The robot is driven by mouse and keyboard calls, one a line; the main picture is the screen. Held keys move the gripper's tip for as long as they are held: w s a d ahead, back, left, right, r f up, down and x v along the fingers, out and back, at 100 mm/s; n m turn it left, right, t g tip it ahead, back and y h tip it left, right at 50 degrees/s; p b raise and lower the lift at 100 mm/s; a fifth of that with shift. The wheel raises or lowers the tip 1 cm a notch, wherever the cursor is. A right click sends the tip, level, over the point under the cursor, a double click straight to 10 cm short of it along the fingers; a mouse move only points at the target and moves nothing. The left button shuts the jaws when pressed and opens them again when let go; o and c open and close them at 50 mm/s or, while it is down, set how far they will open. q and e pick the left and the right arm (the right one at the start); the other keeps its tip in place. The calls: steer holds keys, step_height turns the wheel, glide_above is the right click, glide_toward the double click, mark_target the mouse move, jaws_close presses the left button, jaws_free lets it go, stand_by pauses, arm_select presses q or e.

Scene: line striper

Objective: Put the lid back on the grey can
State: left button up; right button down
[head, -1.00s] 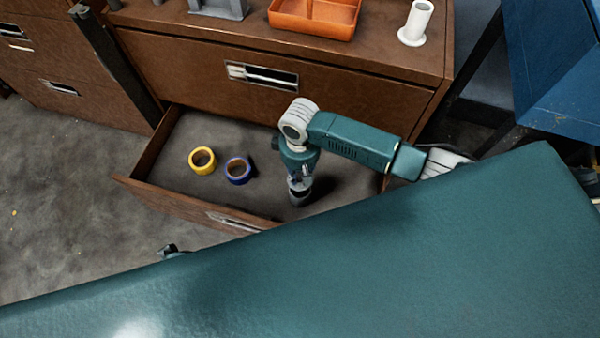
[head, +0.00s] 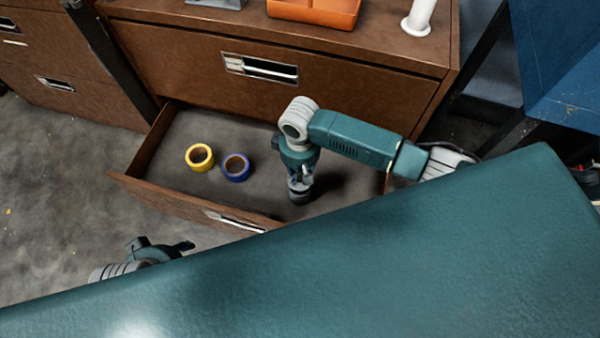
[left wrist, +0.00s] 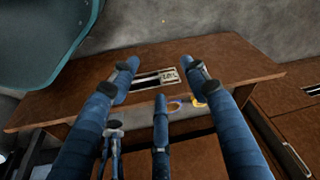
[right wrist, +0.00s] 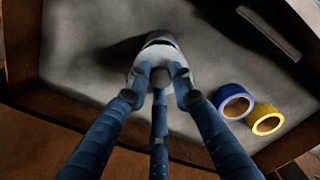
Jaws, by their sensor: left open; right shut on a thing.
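My right gripper (head: 300,190) points down into the open drawer (head: 150,150). Its fingers are closed on a grey rounded thing (right wrist: 160,45), low over or on the drawer floor. The fingers cover much of it, and I cannot tell whether it is the grey can or its lid. No separate can or lid shows clearly. My left gripper (head: 165,250) is in front of the drawer at the lower left, partly behind my own body. In the left wrist view its fingers (left wrist: 160,70) are spread and empty, facing the cabinet and drawer front.
A yellow tape roll (head: 199,157) and a blue one (head: 236,167) lie in the drawer, left of my right gripper. An orange tray (head: 315,10) and a white cylinder on a base (head: 419,18) stand on the cabinet top (head: 365,42). Grey floor lies open at left.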

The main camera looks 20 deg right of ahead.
steer(key=shift+f, duration=0.35)
arm_select(q)
steer(key=shift+s+r+b, duration=0.3)
steer(key=shift+r+b, duration=0.15)
steer(key=shift+b, duration=0.2)
arm_select(e)
steer(key=shift+f, duration=1.1)
arm_select(q)
steer(key=shift+r+p, duration=0.55)
steer(key=shift+w+f+p, duration=0.15)
steer(key=shift+f+p, duration=0.15)
steer(key=shift+f, duration=0.15)
steer(key=shift+f, duration=0.1)
steer(key=shift+w+f, duration=0.15)
steer(key=shift+w, duration=0.05)
stand_by(0.4)
